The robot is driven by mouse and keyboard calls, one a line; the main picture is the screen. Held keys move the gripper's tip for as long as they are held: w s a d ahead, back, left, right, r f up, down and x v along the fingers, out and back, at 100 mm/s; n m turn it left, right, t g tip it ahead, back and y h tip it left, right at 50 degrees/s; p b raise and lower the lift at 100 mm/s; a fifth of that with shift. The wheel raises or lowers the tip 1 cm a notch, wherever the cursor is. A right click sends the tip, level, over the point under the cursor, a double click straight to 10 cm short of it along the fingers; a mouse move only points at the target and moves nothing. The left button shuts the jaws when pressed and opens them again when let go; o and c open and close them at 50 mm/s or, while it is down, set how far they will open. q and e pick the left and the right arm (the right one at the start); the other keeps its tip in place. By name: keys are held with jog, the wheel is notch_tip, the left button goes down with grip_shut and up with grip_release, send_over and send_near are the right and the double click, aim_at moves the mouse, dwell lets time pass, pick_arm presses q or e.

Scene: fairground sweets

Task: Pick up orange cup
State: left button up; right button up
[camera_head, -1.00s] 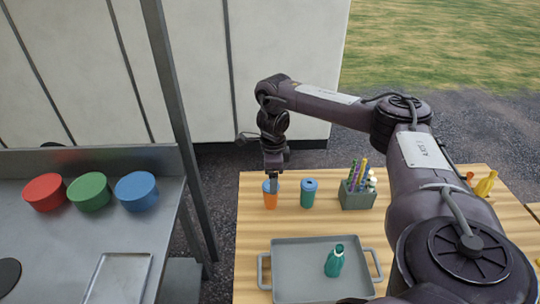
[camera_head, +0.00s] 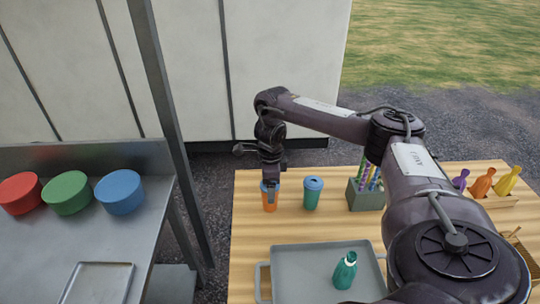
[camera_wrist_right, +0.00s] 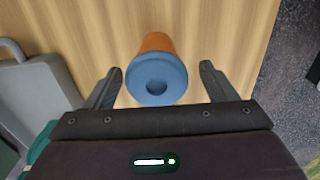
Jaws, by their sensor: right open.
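The orange cup (camera_head: 270,200) with a blue lid stands upright on the wooden table, near its far left corner. In the right wrist view the cup (camera_wrist_right: 157,42) shows its blue lid with a round dip, between the two fingers. My right gripper (camera_head: 270,190) points down at the cup in the head view. In the wrist view the right gripper (camera_wrist_right: 160,82) is open, with a finger on each side of the lid and a gap on both sides. My left gripper is not in view.
A teal cup (camera_head: 311,195) stands just right of the orange cup. A grey holder with straws (camera_head: 367,198) is further right. A grey tray (camera_head: 300,257) with a green bottle (camera_head: 344,272) lies nearer. A metal counter (camera_head: 120,235) is on the left.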

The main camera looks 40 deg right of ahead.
jog(key=shift+s+a+f, duration=0.1)
jog(key=shift+f, duration=0.35)
jog(key=shift+s+a+f, duration=0.1)
jog(key=shift+f, duration=0.3)
jog(key=shift+w+d+f+p, duration=0.15)
jog(key=shift+f+p, duration=0.4)
jog(key=shift+f, duration=0.6)
jog(key=c, duration=1.1)
